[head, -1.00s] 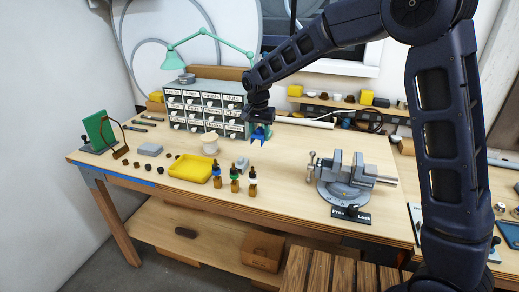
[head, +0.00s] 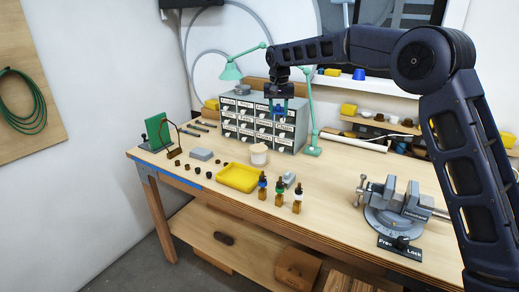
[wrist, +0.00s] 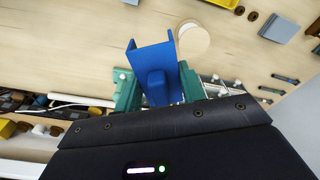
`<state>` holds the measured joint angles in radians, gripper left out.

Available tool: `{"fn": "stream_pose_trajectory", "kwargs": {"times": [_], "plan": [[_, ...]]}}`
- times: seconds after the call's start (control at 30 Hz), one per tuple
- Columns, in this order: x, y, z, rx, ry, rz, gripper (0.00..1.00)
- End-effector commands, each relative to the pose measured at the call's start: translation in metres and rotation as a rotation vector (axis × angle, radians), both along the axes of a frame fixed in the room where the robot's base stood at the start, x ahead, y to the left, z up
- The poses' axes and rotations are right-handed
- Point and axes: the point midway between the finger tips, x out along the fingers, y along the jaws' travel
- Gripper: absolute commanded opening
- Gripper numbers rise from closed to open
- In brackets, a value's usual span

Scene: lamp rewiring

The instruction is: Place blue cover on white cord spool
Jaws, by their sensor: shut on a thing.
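My gripper (head: 279,104) is shut on the blue cover (wrist: 156,70), a channel-shaped piece with raised side walls. In the wrist view it sits between the two teal fingers. In the head view the blue cover (head: 278,111) hangs below the fingers, in front of the drawer cabinet. The white cord spool (head: 259,154) stands upright on the bench, with a pale round top. The cover is above the spool and to its right in the head view, clearly apart from it. In the wrist view the spool's round top (wrist: 193,41) shows just beyond the cover's far right corner.
A drawer cabinet (head: 242,126) and a green lamp (head: 231,71) stand behind. A vise (head: 397,207) is at right, with clear bench between.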

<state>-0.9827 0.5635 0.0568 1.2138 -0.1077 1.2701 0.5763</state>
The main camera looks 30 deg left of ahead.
Motion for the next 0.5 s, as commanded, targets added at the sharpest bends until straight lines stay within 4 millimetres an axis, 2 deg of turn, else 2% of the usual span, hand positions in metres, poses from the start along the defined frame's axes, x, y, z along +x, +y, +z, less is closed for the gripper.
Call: {"fn": "stream_pose_trajectory", "kwargs": {"times": [0.03, 0.2, 0.3, 0.5], "plan": [[0.005, 0.014, 0.003, 0.003, 0.0, 0.039, 0.16], [0.016, 0.048, 0.014, 0.006, 0.003, 0.172, 0.16], [0.021, 0.061, 0.019, 0.007, 0.004, 0.232, 0.16], [0.025, 0.074, 0.024, 0.01, 0.007, 0.297, 0.16]]}}
